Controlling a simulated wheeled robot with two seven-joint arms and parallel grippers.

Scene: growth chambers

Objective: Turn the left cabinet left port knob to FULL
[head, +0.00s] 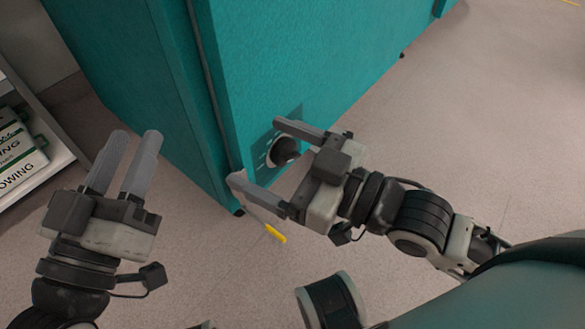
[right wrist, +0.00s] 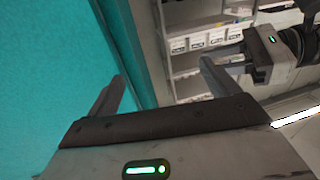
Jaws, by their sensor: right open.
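The dark round knob (head: 284,151) sits on a grey panel low on the teal cabinet (head: 285,65). My right gripper (head: 257,150) is open, with one finger on either side of the knob in the head view; I cannot tell whether either finger touches it. In the right wrist view the open fingers are beside the teal cabinet face (right wrist: 55,80), and the knob is not visible. The panel markings are too small to read. My left gripper (head: 137,133) is raised at the left, its fingers apart and empty.
A white shelf (head: 40,190) with labelled boxes (head: 18,150) stands at the left. More shelving (right wrist: 200,45) shows in the right wrist view. A small yellow piece (head: 275,233) shows below my right gripper. The floor (head: 470,110) right of the cabinet is clear.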

